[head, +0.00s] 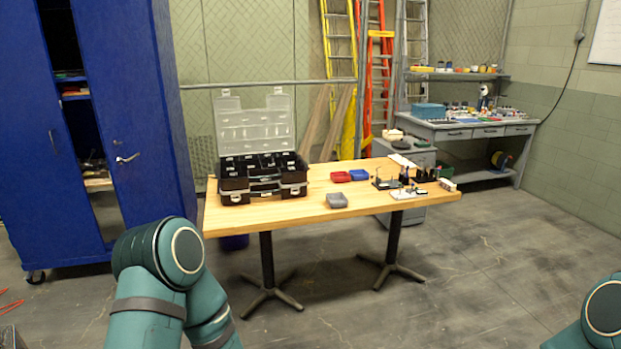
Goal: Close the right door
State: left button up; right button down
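A tall blue metal cabinet (177,110) stands at the left of the head view. Its right door (135,110) carries a silver handle (126,158) and stands partly open. A dark gap with shelves and items shows between it and the left door (35,150). The cabinet's top is cut off by the frame. My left arm rises at the bottom left, in front of the cabinet's lower right corner, apart from the door as far as I can tell. Only a piece of my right arm shows at the bottom right.
A wooden table (290,213) with an open black organizer case (262,190) and small trays stands right of the cabinet. A workbench (465,128) and ladders (378,80) are behind. Concrete floor (480,270) is clear at the right.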

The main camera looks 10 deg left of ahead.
aim_at(114, 38)
jog(key=i+j+u, duration=0.1)
jog(key=i+u, duration=0.15)
jog(key=u, duration=0.2)
jog(key=i+u, duration=0.25)
jog(key=u, duration=0.2)
jog(key=i+u, duration=0.25)
jog(key=u, duration=0.15)
jog(key=i+j, duration=0.15)
jog(key=i, duration=0.25)
jog(key=i+j+u, duration=0.15)
jog(key=i, duration=0.25)
